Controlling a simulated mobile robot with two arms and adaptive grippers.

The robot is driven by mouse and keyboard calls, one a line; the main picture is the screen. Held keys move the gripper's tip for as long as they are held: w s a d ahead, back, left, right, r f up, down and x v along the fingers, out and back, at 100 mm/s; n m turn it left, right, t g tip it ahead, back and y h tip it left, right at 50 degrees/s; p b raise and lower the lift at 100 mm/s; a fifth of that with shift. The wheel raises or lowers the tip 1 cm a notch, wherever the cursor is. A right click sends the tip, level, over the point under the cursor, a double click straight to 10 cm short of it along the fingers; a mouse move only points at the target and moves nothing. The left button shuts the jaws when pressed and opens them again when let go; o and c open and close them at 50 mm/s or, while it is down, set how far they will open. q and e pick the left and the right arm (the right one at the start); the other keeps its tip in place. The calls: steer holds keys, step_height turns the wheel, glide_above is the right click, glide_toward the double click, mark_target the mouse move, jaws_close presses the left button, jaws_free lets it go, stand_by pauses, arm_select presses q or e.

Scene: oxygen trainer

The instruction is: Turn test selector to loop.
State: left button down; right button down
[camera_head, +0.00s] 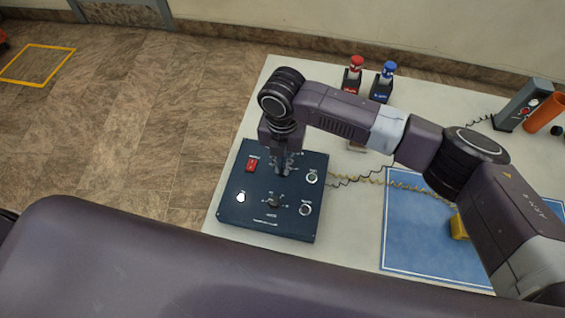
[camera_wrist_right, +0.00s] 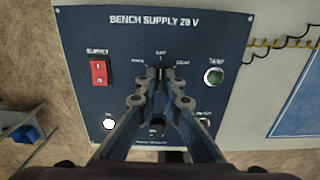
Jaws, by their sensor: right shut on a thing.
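My right gripper (camera_head: 281,172) comes down on the upper middle of this face. In the wrist view its two fingers (camera_wrist_right: 160,84) are closed together on the upper dial knob, mostly hidden between them. "OFF" stands above this knob, with small blurred words at its left and right. Its pointing direction cannot be told. A second dark knob (camera_head: 273,201) sits lower on the face. My left gripper is not in view.
Red (camera_head: 353,74) and blue (camera_head: 384,82) items stand behind. An orange tube (camera_head: 543,112) stands far right.

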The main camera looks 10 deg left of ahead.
steer(key=shift+r, duration=0.1)
steer(key=m+p, duration=0.2)
steer(key=shift+r+m, duration=0.1)
steer(key=shift+m, duration=0.2)
steer(key=m+p, duration=0.2)
steer(key=m, duration=0.1)
steer(key=shift+m, duration=0.4)
steer(key=m+p, duration=0.2)
steer(key=m, duration=0.1)
steer(key=shift+m+p, duration=0.85)
steer(key=shift+m, duration=0.35)
steer(key=c, duration=2.1)
jaws_free()
